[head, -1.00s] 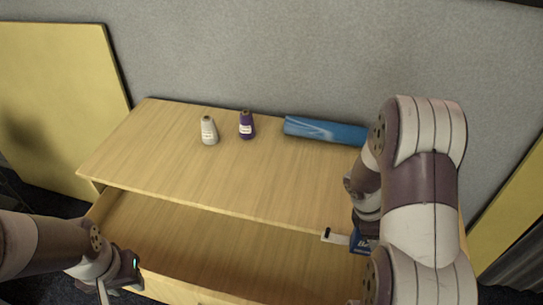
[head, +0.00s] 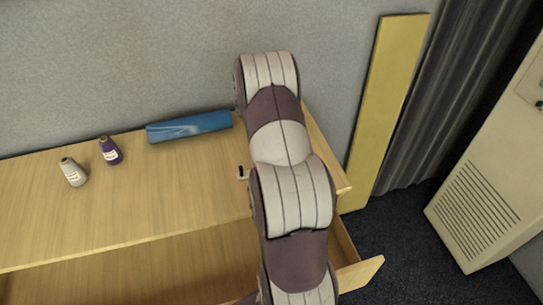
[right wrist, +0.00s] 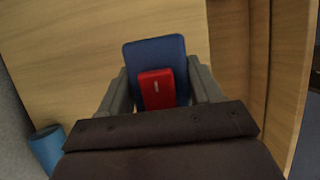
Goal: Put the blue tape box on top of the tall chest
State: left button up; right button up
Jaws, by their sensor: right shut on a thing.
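My right gripper (right wrist: 160,88) is shut on the blue tape box (right wrist: 142,54), which has a red block-shaped part (right wrist: 157,92) on its near face. In the right wrist view the box lies between the two grey fingers, with the wooden chest's surface behind it. In the head view my right arm hides the gripper and nearly all of the box. The wooden chest (head: 110,215) stands against the wall with its upper drawer (head: 185,265) pulled open. Whether the box touches the chest top cannot be told. My left gripper is out of view.
On the chest top are a grey-white spool (head: 73,172), a purple spool (head: 110,152) and a blue roll (head: 190,127) near the wall. The front middle of the top is clear. A yellow panel (head: 385,100), a dark curtain (head: 445,90) and a beige cabinet (head: 490,190) stand to the right.

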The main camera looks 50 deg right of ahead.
jog(key=shift+w+f+p, duration=0.15)
jog(key=shift+w+f, duration=0.2)
jog(key=shift+w, duration=0.25)
jog(key=shift+w+f+p, duration=0.15)
jog(key=shift+w+f, duration=0.15)
jog(key=shift+w, duration=0.25)
jog(key=f+p, duration=0.1)
jog(key=f, duration=0.2)
jog(key=shift+s+a+f+p, duration=0.2)
jog(key=shift+f+p, duration=0.1)
jog(key=shift+p, duration=0.1)
jog(key=shift+w+d+f, duration=0.1)
jog(key=shift+w+f, duration=0.05)
jog(key=shift+f, duration=0.1)
jog(key=o, duration=0.9)
jog(key=shift+f, duration=0.15)
jog(key=o, duration=0.4)
